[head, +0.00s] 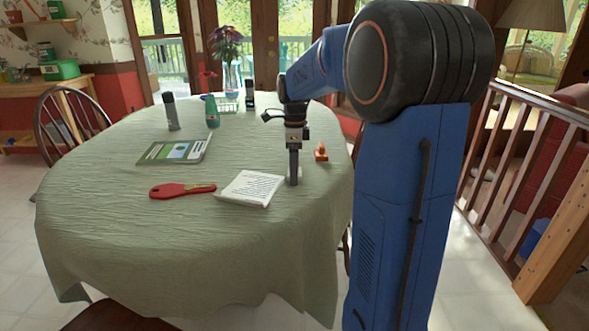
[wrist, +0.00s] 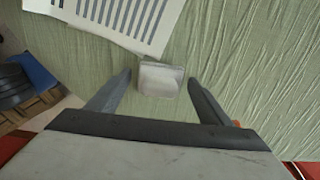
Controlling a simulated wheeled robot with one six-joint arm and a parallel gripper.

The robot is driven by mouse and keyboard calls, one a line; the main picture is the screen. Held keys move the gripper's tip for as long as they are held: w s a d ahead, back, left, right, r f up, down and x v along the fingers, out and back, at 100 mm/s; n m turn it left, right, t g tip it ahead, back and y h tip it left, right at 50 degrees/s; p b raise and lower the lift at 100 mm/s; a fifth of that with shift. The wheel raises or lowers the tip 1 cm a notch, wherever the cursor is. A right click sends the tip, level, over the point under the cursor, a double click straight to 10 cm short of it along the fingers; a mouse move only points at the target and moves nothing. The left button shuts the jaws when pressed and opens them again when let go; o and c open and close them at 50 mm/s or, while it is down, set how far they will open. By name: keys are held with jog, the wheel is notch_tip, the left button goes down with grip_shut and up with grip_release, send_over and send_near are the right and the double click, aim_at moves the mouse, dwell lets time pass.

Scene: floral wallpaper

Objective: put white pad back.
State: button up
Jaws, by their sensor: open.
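A small whitish block-like pad (wrist: 160,79) lies on the green tablecloth in the wrist view, between the tips of my gripper's fingers (wrist: 158,84). The fingers are spread, with a gap on each side of the pad. In the head view my gripper (head: 293,180) points straight down, low over the table. The pad is mostly hidden behind it there. A white printed booklet (head: 250,188) lies just left of the gripper, and its striped page (wrist: 122,18) shows at the top of the wrist view.
A red paddle-like object (head: 182,190) and a green-and-white book (head: 175,150) lie further left. An orange object (head: 321,153) stands right of the gripper. A dark can (head: 171,112), green bottle (head: 212,111) and flower vase (head: 230,78) stand further back. The front of the tablecloth (head: 150,245) is clear.

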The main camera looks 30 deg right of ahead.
notch_tip(320, 180, up, 12)
jog(key=s+a+f+n+t, duration=0.1)
jog(key=s+a+f+n, duration=0.1)
jog(key=s+a+n, duration=0.5)
jog(key=s+a+f+n+t, duration=0.1)
jog(key=s+a+n, duration=0.2)
jog(key=s+n, duration=0.35)
jog(key=s+a+f+n+t, duration=0.1)
jog(key=s+a+f+n, duration=0.2)
jog(key=s+f+n, duration=0.2)
jog(key=s+a+f+n+t, duration=0.1)
jog(key=s+a+f+n, duration=0.1)
jog(key=s+f+n, duration=0.4)
jog(key=s, duration=0.5)
jog(key=shift+s+a+f+t, duration=0.25)
jog(key=shift+s+a+t, duration=0.1)
jog(key=shift+a+t, duration=0.05)
jog(key=shift+a, duration=0.1)
